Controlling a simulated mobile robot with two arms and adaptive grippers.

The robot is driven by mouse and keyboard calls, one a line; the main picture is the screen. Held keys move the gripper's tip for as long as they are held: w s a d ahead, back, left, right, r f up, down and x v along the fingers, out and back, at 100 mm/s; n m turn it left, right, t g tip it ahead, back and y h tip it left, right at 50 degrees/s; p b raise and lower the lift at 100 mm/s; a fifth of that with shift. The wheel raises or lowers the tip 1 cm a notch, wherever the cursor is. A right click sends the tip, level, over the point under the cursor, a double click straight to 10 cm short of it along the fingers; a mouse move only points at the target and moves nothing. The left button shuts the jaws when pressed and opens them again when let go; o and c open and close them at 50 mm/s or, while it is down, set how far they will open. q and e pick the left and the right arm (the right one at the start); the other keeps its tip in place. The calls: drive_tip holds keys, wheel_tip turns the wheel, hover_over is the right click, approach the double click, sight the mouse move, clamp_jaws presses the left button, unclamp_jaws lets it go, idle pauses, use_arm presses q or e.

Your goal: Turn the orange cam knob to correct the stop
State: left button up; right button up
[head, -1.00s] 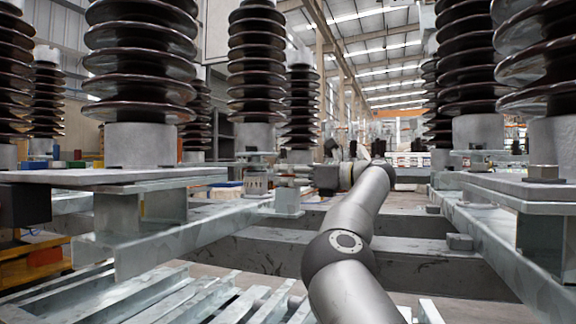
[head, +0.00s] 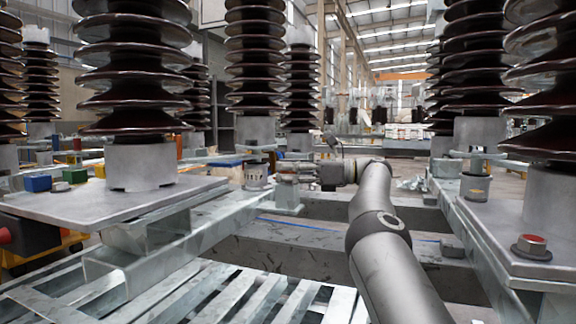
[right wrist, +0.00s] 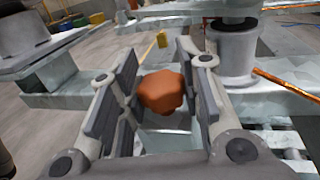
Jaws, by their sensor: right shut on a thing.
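The orange cam knob (right wrist: 163,91) shows in the right wrist view, a rounded lobed piece between the two finger pads of my right gripper (right wrist: 158,98). The gripper is shut on it. In the head view my right gripper (head: 288,170) reaches leftward at mid-distance to a small bracket on the galvanized beam, beneath the dark insulators. The knob cannot be made out there. The stop cannot be told apart from the nearby metal parts. My left gripper is in neither view.
Tall brown ribbed insulators (head: 262,70) stand on grey plates (head: 110,200) on both sides. Galvanized cross beams (head: 290,232) run below my right arm.

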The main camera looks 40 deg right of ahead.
drive_tip(key=shift+f, duration=0.15)
drive_tip(key=o, duration=1.1)
drive_tip(key=shift+c, duration=0.2)
drive_tip(key=v, duration=0.7)
drive_tip(key=shift+s+d, duration=0.15)
